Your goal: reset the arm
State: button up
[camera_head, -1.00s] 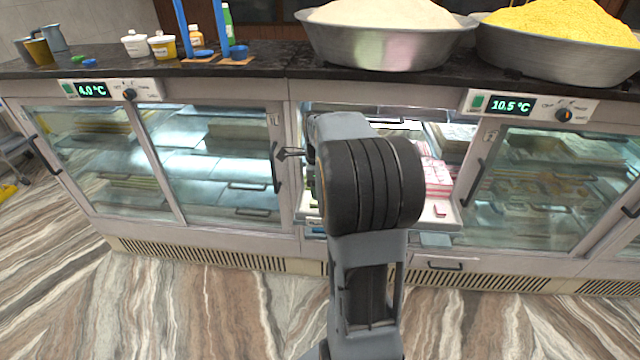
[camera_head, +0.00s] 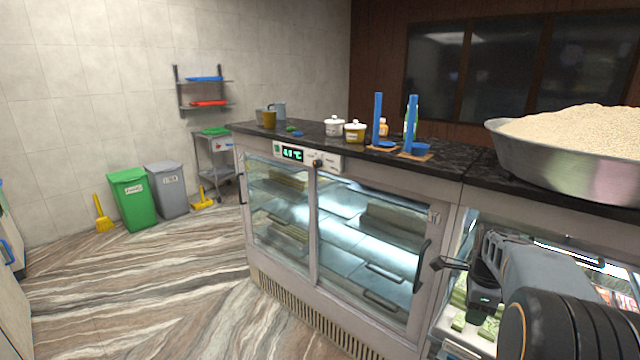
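My arm reaches in from the lower right, its grey link and black ribbed joint nearest the camera. My gripper (camera_head: 440,264) is at the left end of the arm, a small dark shape seen from the side. It is in front of the right side of the left display case, near that case's black door handle (camera_head: 421,280). I cannot tell whether it touches anything or how far apart its fingers are. Nothing shows held in it.
The glass display case (camera_head: 345,240) stands under a dark counter top (camera_head: 462,160). A metal basin (camera_head: 560,165) of pale grain sits above the arm. Green bin (camera_head: 133,200), grey bin (camera_head: 167,192) and a trolley (camera_head: 217,165) stand far left. The striped floor between is clear.

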jog(key=s+a+r+n+t+p, duration=0.1)
jog(key=s+a+r+n+p, duration=0.1)
jog(key=s+a+n, duration=0.4)
jog(key=s+a+r+n+t+p, duration=0.2)
jog(key=s+a+n, duration=0.4)
jog(key=a+n, duration=0.9)
jog(key=n, duration=0.2)
jog(key=shift+s+r+n, duration=0.15)
jog(key=shift+s+n, duration=0.15)
jog(key=shift+n, duration=0.1)
jog(key=shift+d, duration=0.15)
